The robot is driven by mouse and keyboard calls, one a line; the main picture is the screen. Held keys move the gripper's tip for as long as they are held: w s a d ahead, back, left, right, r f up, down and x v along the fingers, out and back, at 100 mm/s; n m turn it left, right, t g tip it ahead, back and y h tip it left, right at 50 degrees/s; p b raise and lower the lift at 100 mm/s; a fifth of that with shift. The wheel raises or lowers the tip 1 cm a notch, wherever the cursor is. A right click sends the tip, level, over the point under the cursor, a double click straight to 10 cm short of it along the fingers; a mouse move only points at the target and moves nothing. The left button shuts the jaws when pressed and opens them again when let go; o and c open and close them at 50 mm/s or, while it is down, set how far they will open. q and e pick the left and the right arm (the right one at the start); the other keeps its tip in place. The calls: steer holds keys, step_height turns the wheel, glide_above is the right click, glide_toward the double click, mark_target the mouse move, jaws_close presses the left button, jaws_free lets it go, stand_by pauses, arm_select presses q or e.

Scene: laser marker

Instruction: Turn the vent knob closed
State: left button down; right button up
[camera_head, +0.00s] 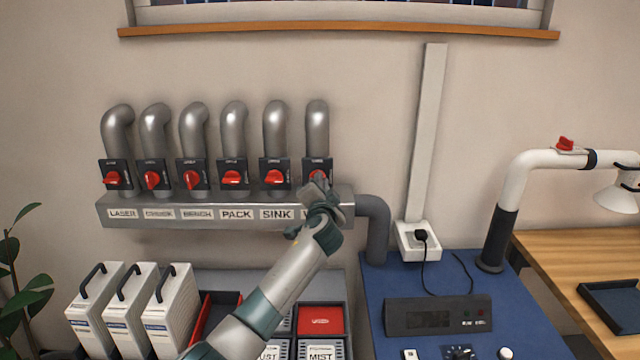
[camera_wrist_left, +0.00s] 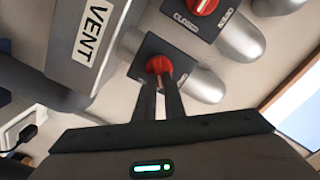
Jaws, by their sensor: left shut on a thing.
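The vent knob is a red knob on a dark plate, the rightmost of the row in the head view (camera_head: 317,174). In the left wrist view the red knob (camera_wrist_left: 159,65) sits beside the VENT label (camera_wrist_left: 92,32). My left gripper (camera_head: 319,184) reaches up to it from below. In the left wrist view its two fingers (camera_wrist_left: 163,82) are shut on the knob, one on each side. The fingers and wrist hide the knob's lower part, so its exact angle is hard to tell. My right gripper is not in view.
A row of red knobs under grey pipes continues left, with the SINK knob (camera_head: 275,177) closest. The grey manifold (camera_head: 150,214) runs below them. A blue bench (camera_head: 400,285) is at right.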

arm_select(q)
steer(key=shift+d+f+m+p, duration=0.15)
steer(key=shift+m+p, duration=0.1)
steer(key=shift+m, duration=1.05)
steer(key=shift+a+f+m+p, duration=0.15)
steer(key=shift+m+p, duration=0.1)
steer(key=shift+m, duration=1.05)
steer(key=shift+d+f+m+p, duration=0.15)
steer(key=shift+m+p, duration=0.1)
steer(key=shift+m, duration=1.05)
steer(key=c, duration=1.8)
jaws_free()
steer(key=shift+c, duration=0.2)
steer(key=shift+s, duration=0.15)
steer(key=s+b, duration=0.3)
steer(key=s, duration=1.4)
steer(key=shift+b, duration=0.3)
